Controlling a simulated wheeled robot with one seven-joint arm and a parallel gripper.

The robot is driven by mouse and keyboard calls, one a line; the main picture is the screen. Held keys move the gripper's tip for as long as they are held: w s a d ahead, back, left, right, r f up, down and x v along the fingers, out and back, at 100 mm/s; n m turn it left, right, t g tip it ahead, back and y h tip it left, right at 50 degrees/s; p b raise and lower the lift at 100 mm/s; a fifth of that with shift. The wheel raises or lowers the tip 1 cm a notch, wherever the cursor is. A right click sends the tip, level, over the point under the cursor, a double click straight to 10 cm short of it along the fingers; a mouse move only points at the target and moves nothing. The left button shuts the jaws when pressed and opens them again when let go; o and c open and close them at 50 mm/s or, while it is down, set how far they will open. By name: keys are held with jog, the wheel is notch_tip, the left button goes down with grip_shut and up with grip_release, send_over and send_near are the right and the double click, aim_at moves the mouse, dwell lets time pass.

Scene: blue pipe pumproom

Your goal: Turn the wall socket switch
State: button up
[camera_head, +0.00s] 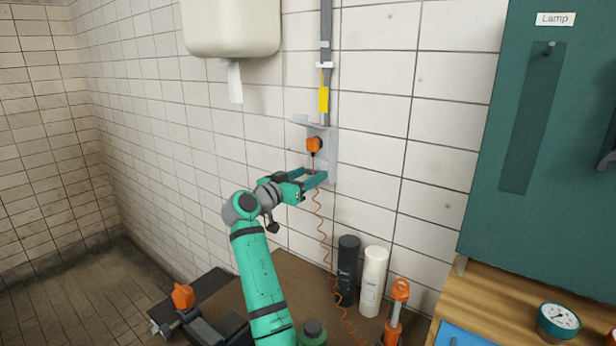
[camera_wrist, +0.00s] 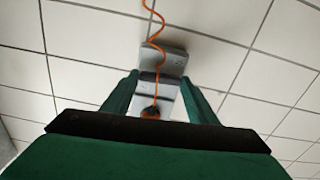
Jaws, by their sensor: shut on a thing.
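The wall socket is a grey panel (camera_head: 327,145) on the tiled wall, with an orange plug (camera_head: 313,144) in it. An orange coiled cord (camera_head: 320,215) hangs down from the plug. My gripper (camera_head: 321,179) is at the lower part of the panel, below the plug. In the wrist view, its two green fingers (camera_wrist: 159,82) stand on either side of a grey part of the socket, which I take for the switch (camera_wrist: 150,77). The jaws are closed on it. The orange plug also shows between the fingers (camera_wrist: 150,112). The switch is mostly hidden in the head view.
A yellow-marked conduit (camera_head: 323,98) runs up from the socket. A white dispenser (camera_head: 232,28) hangs at upper left. A black bottle (camera_head: 347,268) and a white bottle (camera_head: 372,280) stand below, right of my arm. A green cabinet (camera_head: 545,120) is at right.

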jog(key=n, duration=0.5)
jog(key=shift+a+n, duration=0.1)
jog(key=shift+n, duration=0.3)
jog(key=n, duration=0.5)
dwell(0.4)
jog(key=o, duration=1)
jog(key=shift+o, duration=0.2)
jog(key=v, duration=1)
jog(key=shift+s+a, duration=0.25)
jog(key=shift+s, duration=0.05)
